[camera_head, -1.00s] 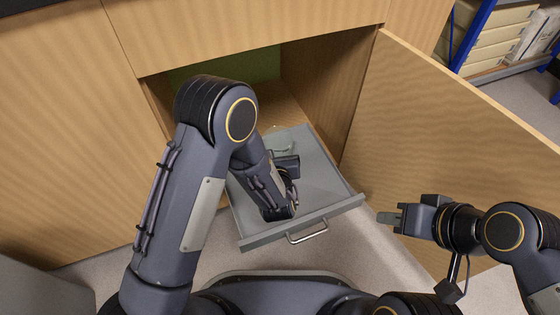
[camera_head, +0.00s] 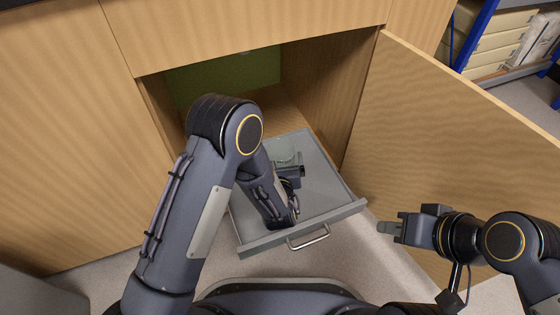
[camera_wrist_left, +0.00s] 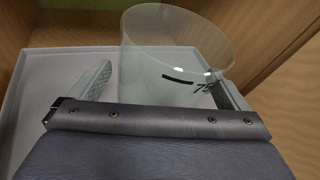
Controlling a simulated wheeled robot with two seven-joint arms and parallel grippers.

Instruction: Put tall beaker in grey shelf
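The tall beaker (camera_wrist_left: 165,75) is clear glass with dark markings. In the left wrist view it stands between the two fingers of my left gripper (camera_wrist_left: 160,85). A narrow gap shows between the left finger and the glass; the right finger lies close against or behind the glass, and contact there is unclear. In the head view the beaker (camera_head: 285,156) is small and faint, inside the pulled-out grey shelf (camera_head: 325,190), with my left gripper (camera_head: 290,172) at it. Its base is hidden by the gripper. My right gripper (camera_head: 392,228) is empty, off to the right of the shelf.
The shelf has a raised front with a metal handle (camera_head: 308,238). Wooden cabinet walls flank it, and an open wooden door (camera_head: 450,130) stands to the right, close to my right gripper. The shelf's front right part is bare.

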